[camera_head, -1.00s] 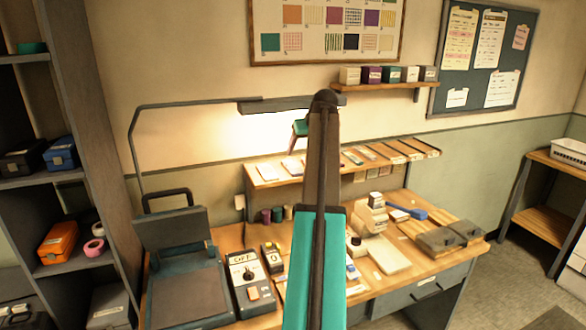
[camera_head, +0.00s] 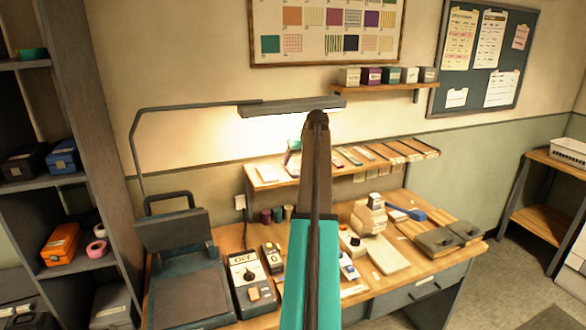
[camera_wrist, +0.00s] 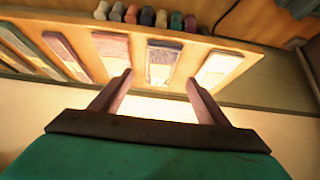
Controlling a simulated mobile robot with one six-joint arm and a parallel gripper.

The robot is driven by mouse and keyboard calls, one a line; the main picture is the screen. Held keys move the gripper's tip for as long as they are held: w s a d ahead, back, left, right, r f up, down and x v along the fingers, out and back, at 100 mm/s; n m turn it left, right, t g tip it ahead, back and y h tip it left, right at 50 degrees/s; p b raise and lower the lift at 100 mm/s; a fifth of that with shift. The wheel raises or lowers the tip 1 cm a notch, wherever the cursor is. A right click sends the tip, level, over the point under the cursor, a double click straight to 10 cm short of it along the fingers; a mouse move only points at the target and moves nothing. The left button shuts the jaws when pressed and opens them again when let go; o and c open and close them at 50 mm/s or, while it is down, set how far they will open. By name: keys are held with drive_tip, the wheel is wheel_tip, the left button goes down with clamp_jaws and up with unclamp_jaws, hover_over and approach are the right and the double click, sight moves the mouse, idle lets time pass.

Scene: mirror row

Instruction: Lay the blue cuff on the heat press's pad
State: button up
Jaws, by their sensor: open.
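The heat press (camera_head: 172,230) stands open at the table's left end, its lid raised at the back. Its flat grey pad (camera_head: 195,297) is bare. My gripper (camera_wrist: 158,78) is open and empty, its two fingers apart over the wooden shelf (camera_wrist: 255,52) above the table. A pale strip with a bluish-grey end (camera_wrist: 165,62) shows between and beyond the fingertips, with no contact visible. I cannot tell whether this is the blue cuff. In the head view my gripper (camera_head: 290,156) is at the shelf, partly hidden by my arm.
Several other flat pieces lie along the shelf, among them a white one (camera_wrist: 217,70). A lamp bar (camera_head: 290,106) hangs above my gripper. A control box with a dial (camera_head: 250,280) stands right of the press. Spools (camera_head: 277,214) stand under the shelf.

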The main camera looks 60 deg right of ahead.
sight(293, 167)
drive_tip(key=shift+w+d+f, duration=0.15)
drive_tip(key=shift+w+f, duration=0.05)
drive_tip(key=shift+f, duration=0.2)
drive_tip(key=shift+w+d+f+p, duration=0.6)
drive_tip(key=shift+w+f+p, duration=0.2)
drive_tip(key=shift+p, duration=0.3)
drive_tip(key=shift+p+x, duration=0.45)
drive_tip(key=shift+x, duration=0.9)
drive_tip(key=shift+a, duration=0.1)
drive_tip(key=shift+c, duration=0.5)
drive_tip(key=c, duration=1.1)
drive_tip(key=shift+r, duration=0.1)
drive_tip(key=shift+c, duration=0.2)
